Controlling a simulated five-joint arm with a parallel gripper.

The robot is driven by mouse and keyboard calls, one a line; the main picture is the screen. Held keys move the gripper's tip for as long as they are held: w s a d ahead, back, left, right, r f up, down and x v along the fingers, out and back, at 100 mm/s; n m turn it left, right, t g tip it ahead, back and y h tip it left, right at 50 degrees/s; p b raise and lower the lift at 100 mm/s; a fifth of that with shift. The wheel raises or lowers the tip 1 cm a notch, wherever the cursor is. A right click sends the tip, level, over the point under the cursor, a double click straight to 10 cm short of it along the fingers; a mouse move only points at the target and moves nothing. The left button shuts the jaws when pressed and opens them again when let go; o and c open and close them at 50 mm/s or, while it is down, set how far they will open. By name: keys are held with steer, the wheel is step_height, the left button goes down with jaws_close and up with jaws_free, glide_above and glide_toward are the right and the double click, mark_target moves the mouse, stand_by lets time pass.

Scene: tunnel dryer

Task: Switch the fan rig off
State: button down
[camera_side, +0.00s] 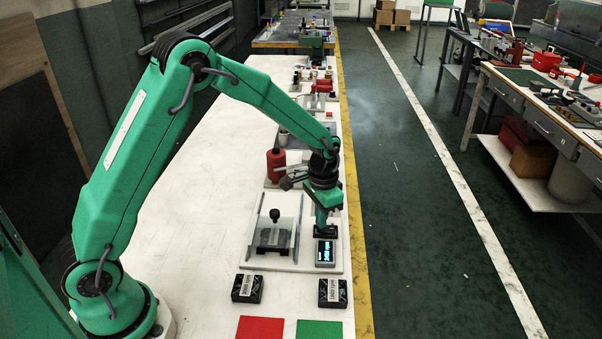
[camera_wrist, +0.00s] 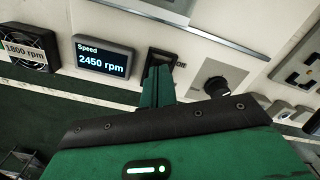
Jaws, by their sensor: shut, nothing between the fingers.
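The fan rig's speed display (camera_side: 325,251) is lit at the right of the white base board. In the wrist view the display (camera_wrist: 103,60) reads "Speed 2450 rpm". Beside it is a black switch (camera_wrist: 161,57), its lower part hidden behind my fingers, with a partly covered label at its right. A dial with a black knob (camera_wrist: 220,86) is further right. My gripper (camera_wrist: 157,76) is shut and empty, its tips at the switch; I cannot tell whether they touch it. In the side view my gripper (camera_side: 325,229) points down just behind the display.
A clear-walled unit with a black knob (camera_side: 275,215) stands left of my gripper. Two black fans with labels, one left (camera_side: 247,289) and one right (camera_side: 332,292), sit in front. A red pad (camera_side: 260,328) and green pad (camera_side: 319,329) lie nearer. The bench's left side is clear.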

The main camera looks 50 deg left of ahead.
steer(key=shift+f, duration=0.4)
stand_by(0.3)
steer(key=shift+r, duration=3.55)
steer(key=s+a+r+n+t, duration=0.1)
steer(key=s+a+r+t, duration=0.15)
steer(key=s+r, duration=1)
steer(key=s+r+n+t, duration=0.2)
steer(key=s+t, duration=0.1)
steer(key=s, duration=0.9)
steer(key=shift+s+a+r, duration=0.15)
steer(key=shift+s+r, duration=0.05)
steer(key=shift+s, duration=0.05)
